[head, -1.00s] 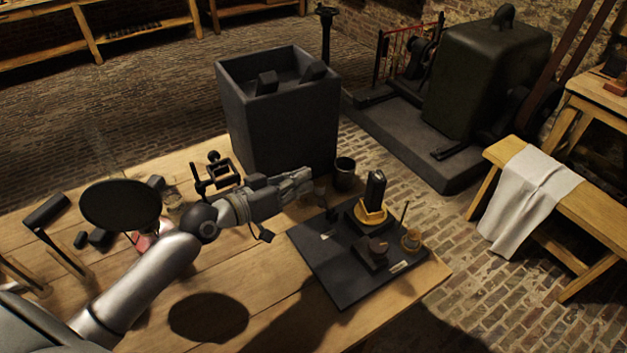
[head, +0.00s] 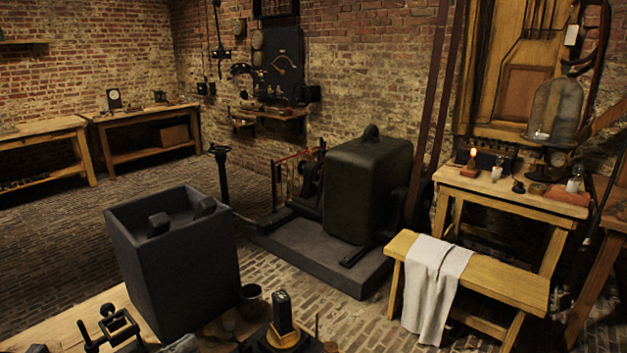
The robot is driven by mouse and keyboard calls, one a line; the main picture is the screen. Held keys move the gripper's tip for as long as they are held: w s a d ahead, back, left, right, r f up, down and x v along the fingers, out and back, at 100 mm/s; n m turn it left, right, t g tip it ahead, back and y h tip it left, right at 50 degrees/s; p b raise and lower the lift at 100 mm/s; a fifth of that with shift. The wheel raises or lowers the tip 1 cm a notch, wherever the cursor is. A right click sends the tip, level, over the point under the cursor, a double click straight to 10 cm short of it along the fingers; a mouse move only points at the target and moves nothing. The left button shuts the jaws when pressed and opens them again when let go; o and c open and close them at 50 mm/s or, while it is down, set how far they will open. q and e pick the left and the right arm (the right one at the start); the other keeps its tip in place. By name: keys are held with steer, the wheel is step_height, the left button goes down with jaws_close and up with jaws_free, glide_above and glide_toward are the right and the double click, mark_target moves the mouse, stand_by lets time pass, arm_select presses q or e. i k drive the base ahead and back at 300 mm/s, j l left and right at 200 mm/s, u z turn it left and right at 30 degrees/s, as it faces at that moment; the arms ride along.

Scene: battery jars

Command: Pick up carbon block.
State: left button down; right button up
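A dark upright block (head: 283,312) with a pale top stands on a yellowish round base at the bottom edge of the head view. It may be the carbon block, but I cannot be sure. Two more dark block-like pieces, one at the left (head: 158,224) and one at the right (head: 205,207), show in the mouth of a tall dark grey square jar (head: 180,285). A small grey part of my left gripper (head: 181,345) shows at the bottom edge, in front of the jar. Its fingers are mostly cut off. My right gripper is not in view.
A dark cup (head: 251,301) stands right of the jar. A black clamp-like frame (head: 112,328) stands left of my gripper. Beyond the wooden worktable (head: 60,332) are a large dark machine (head: 367,190), a bench with a white cloth (head: 432,285), and open brick floor.

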mark_target(281, 298)
steer(key=k+l, duration=0.45)
steer(key=k, duration=0.15)
steer(key=k+l, duration=0.4)
steer(key=k, duration=0.2)
